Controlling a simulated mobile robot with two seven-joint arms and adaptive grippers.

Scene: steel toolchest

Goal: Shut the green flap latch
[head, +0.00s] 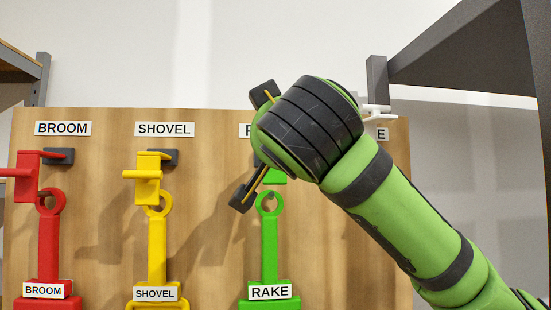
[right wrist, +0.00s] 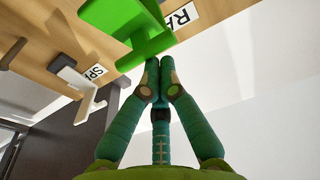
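The green flap latch (right wrist: 148,38) is on the wooden board beside a label starting "RA" in the right wrist view. In the head view only a small green part of it (head: 274,178) shows above the rake's ring; my right arm hides the rest, and I cannot tell the flap's angle. My right gripper (right wrist: 159,66) is shut, its fingertips together with nothing visible between them. The tips are at the latch's lower edge in the right wrist view; I cannot tell whether they touch it. My left gripper is not in view.
The green rake (head: 269,235) hangs below the latch. The yellow latch (head: 150,174) with its shovel and the red latch (head: 28,178) with its broom are to the left. A white latch (right wrist: 76,86) is on the rake's other side. A dark shelf (head: 470,50) stands at the right.

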